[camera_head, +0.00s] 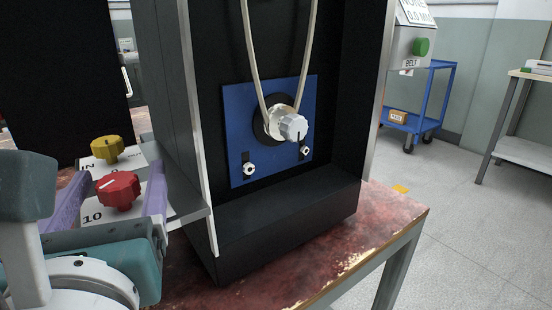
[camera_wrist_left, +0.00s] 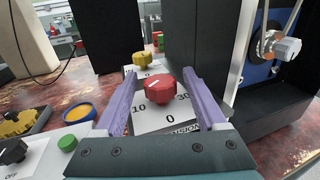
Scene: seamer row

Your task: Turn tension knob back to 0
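The red tension knob (camera_head: 118,190) sits on a white panel at the lower left in the head view. In the left wrist view the knob (camera_wrist_left: 160,89) is central, with 10 printed to its left, 30 to its right and 0 nearest me. A short white pointer line shows on the knob's upper left part, not beside the 0. My left gripper (camera_head: 120,174) has purple fingers spread on both sides of the knob. In the left wrist view this gripper (camera_wrist_left: 159,75) is open, with gaps between fingers and knob. My right gripper is in neither view.
A yellow knob (camera_head: 107,147) marked IN and OUT stands just behind the red knob. A black machine housing (camera_head: 285,215) with a blue plate (camera_head: 240,130) and silver pulley (camera_head: 292,127) stands to the right. A green button (camera_wrist_left: 67,143) is at the left wrist view's lower left.

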